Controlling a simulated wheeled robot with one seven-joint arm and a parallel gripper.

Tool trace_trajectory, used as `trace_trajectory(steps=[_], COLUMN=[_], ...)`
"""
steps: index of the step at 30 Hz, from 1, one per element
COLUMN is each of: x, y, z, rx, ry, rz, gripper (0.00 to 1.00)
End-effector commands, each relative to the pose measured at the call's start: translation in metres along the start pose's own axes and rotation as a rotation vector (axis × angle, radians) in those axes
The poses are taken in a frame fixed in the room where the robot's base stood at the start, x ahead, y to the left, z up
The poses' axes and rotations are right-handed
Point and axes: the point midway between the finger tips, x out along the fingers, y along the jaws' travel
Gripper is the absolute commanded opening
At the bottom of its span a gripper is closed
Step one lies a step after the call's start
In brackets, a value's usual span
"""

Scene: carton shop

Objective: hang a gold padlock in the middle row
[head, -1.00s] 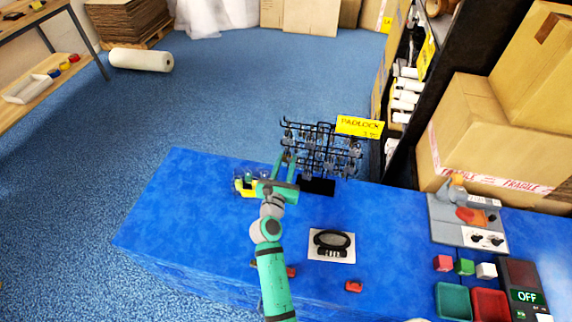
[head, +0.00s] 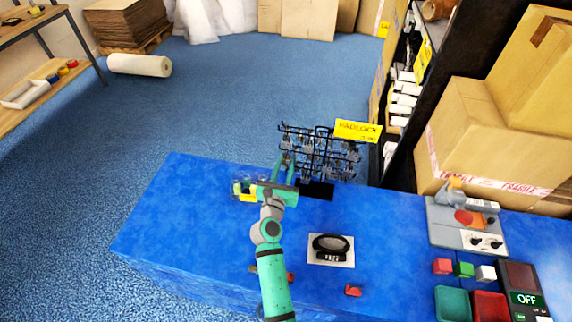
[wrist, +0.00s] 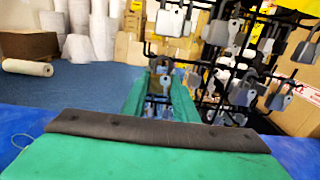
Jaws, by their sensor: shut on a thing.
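The black wire display rack (head: 316,150) stands on the blue table, its hooks hung with several grey padlocks and tags. It fills the upper right of the wrist view (wrist: 225,80). My green gripper (head: 285,164) is at the rack's left side. In the wrist view my gripper (wrist: 160,85) is shut on a small dark, brownish thing (wrist: 160,64), seemingly a padlock, at the left end of the rack. Its colour is unclear, and I cannot tell whether it touches a hook. Grey padlocks (wrist: 242,92) hang to the right of my fingers.
A yellow PADLOCK sign (head: 357,131) tops the rack. A clear tray with yellow and green items (head: 244,190) lies left of my gripper. The table's left part is clear.

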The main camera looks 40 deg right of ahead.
Motion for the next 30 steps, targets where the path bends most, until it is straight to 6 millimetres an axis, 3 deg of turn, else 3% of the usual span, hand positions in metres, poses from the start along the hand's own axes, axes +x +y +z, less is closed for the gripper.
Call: trace_trajectory(steps=[1,3,15,30], x=[0.000,0.000,-0.006,-0.089], y=[0.000,0.000,0.001,0.001], z=[0.000,0.000,-0.001,-0.001], rx=[0.000,0.000,0.000,-0.001], ry=[0.000,0.000,0.001,0.001], rz=[0.000,0.000,0.001,0.002], gripper=[0.31,0.48,0.48,0.48])
